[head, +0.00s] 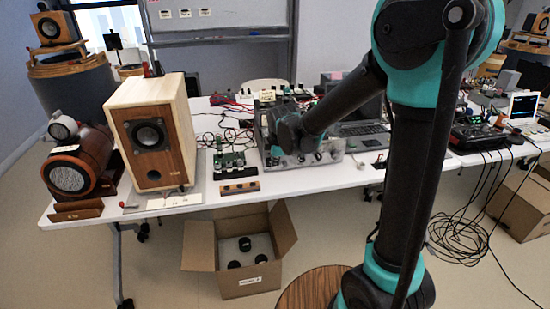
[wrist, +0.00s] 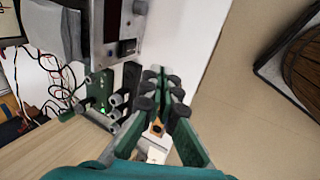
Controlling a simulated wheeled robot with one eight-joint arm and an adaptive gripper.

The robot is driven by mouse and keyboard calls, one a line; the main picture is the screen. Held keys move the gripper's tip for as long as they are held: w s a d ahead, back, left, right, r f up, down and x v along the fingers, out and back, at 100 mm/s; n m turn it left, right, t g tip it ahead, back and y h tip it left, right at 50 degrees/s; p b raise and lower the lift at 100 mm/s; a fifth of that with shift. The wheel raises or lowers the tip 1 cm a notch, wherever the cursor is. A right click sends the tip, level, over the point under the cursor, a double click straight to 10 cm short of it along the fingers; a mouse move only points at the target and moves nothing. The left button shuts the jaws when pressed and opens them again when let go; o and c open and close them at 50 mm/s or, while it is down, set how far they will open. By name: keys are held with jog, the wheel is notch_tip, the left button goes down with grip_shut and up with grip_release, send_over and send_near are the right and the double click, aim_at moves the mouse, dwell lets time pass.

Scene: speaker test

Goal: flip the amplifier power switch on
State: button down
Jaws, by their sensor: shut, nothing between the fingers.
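The amplifier (head: 333,156) is a silver-grey box on the white table, partly covered by my arm in the head view. In the wrist view the amplifier (wrist: 78,25) is at the top left, with a dark red panel, a round knob and a small dark switch-like part (wrist: 127,47) on a metal plate. I cannot tell that part's position or whether it is the power switch. My gripper (wrist: 161,92) is shut and empty, its dark fingertips together below and right of the amplifier's front, apart from it in the picture. In the head view I cannot make out the fingers.
A green circuit board (wrist: 98,90) with a lit green light and grey cylinders is left of my fingers. A wooden speaker (head: 155,140) stands left on the table (head: 205,195). An open cardboard box (head: 252,282) is on the floor.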

aim_at(270, 166)
jog(key=x, duration=0.5)
jog(key=shift+f, duration=0.1)
jog(key=shift+w+a+r, duration=0.1)
jog(key=shift+w+a, duration=0.1)
jog(key=shift+w, duration=0.4)
jog(key=shift+w+a+r, duration=0.1)
jog(key=shift+w+a, duration=0.05)
jog(key=shift+w, duration=0.5)
jog(key=shift+w+a+r, duration=0.15)
jog(key=shift+w+a, duration=0.05)
jog(key=shift+w, duration=0.5)
jog(key=shift+w+a+r+g, duration=0.1)
jog(key=shift+w+r+g, duration=0.05)
jog(key=shift+w+g, duration=0.3)
jog(key=shift+r, duration=0.1)
jog(key=shift+r, duration=0.7)
